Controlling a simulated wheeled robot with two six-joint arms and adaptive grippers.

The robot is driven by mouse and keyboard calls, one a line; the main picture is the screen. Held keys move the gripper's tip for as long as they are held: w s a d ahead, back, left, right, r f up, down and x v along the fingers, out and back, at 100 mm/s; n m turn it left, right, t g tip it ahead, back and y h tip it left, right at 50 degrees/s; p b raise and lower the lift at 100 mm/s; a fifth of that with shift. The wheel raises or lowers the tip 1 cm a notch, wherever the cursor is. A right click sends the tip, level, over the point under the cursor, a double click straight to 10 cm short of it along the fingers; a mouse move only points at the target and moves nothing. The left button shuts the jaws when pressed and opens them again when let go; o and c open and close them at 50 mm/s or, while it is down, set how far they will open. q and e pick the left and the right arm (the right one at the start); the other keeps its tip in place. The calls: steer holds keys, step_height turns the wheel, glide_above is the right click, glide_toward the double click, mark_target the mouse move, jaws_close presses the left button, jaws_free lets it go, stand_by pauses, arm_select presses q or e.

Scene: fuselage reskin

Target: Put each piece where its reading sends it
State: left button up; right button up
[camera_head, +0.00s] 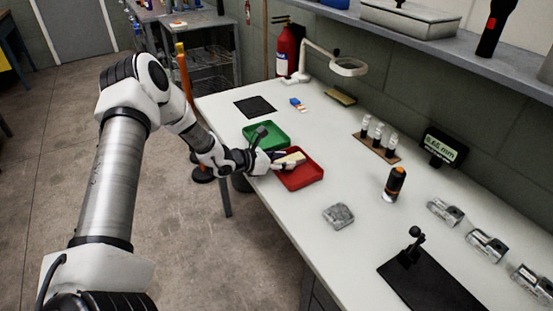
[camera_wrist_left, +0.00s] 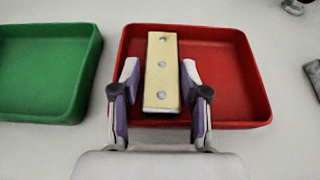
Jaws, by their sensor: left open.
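My left gripper (camera_wrist_left: 160,78) is open, with one finger on each side of the bar and small gaps between. In the head view my left gripper (camera_head: 277,160) reaches in from the left over the tray. The green tray (camera_head: 266,135) is empty, beside the red one. A small display (camera_head: 443,149) reads about 0.66 mm; its last digit is unclear. My right gripper is not in view.
A grey metal block (camera_head: 338,215) lies right of the red tray. A black plate with a stand (camera_head: 411,247), an orange-black device (camera_head: 394,184), a rack of glass vials (camera_head: 377,140) and several metal parts (camera_head: 486,246) occupy the right. A magnifier lamp (camera_head: 348,67) stands at the back.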

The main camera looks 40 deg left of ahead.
arm_select(q)
steer(key=shift+s+a+r, duration=0.2)
steer(key=shift+s+r, duration=0.1)
steer(key=p+v, duration=0.1)
steer(key=v, duration=0.4)
steer(key=shift+s+a+r, duration=0.1)
steer(key=shift+s+r, duration=0.2)
steer(key=shift+r, duration=0.05)
steer(key=p+v, duration=0.3)
steer(key=v, duration=0.1)
steer(key=shift+s+a+r, duration=0.1)
steer(key=shift+s+r, duration=0.05)
steer(key=shift+r, duration=0.1)
steer(key=shift+s+a+f+p, duration=0.15)
steer(key=shift+s+p, duration=0.25)
steer(key=shift+s, duration=0.2)
